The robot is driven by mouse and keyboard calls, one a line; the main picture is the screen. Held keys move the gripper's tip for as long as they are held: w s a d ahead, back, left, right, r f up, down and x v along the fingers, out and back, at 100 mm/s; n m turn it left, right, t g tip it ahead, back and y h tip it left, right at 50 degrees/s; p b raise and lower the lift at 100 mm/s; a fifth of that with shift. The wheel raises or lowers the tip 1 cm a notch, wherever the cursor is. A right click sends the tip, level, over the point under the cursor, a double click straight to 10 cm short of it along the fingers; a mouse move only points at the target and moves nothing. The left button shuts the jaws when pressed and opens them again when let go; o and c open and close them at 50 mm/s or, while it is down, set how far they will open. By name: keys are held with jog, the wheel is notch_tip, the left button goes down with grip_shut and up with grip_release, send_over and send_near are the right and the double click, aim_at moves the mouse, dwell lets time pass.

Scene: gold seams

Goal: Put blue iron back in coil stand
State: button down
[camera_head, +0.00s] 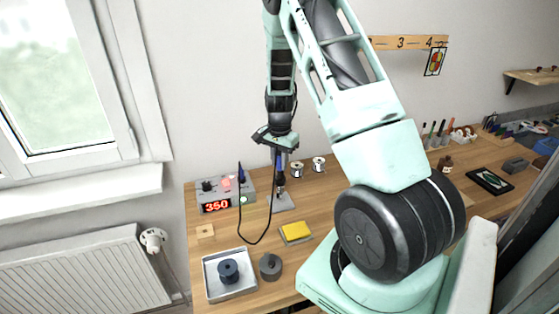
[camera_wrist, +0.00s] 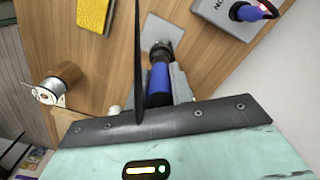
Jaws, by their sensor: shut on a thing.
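The blue iron (camera_wrist: 159,80) is upright between my gripper's fingers, and its blue handle also shows in the head view (camera_head: 279,162). My gripper (camera_head: 279,152) is shut on the handle from above, near the back of the bench. In the wrist view the iron's dark lower end meets the coil stand (camera_wrist: 155,27), whose grey base plate lies on the wood. The stand's base also shows in the head view (camera_head: 284,203), directly below the iron. The coil is mostly hidden, so I cannot tell how deep the tip sits in it.
The soldering station (camera_head: 217,195), reading 350, stands left; a black cable (camera_head: 257,240) loops across the bench. Wire spools (camera_head: 297,168) stand behind right. A yellow sponge (camera_head: 295,231), a grey cylinder (camera_head: 270,266) and a metal tray (camera_head: 213,286) are nearer. Bare wood lies between.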

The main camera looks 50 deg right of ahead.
jog(key=shift+f, duration=0.35)
jog(key=c, duration=0.7)
grip_release()
jog(key=shift+o, duration=0.2)
jog(key=shift+r+p, duration=2.55)
jog(key=shift+r, duration=1)
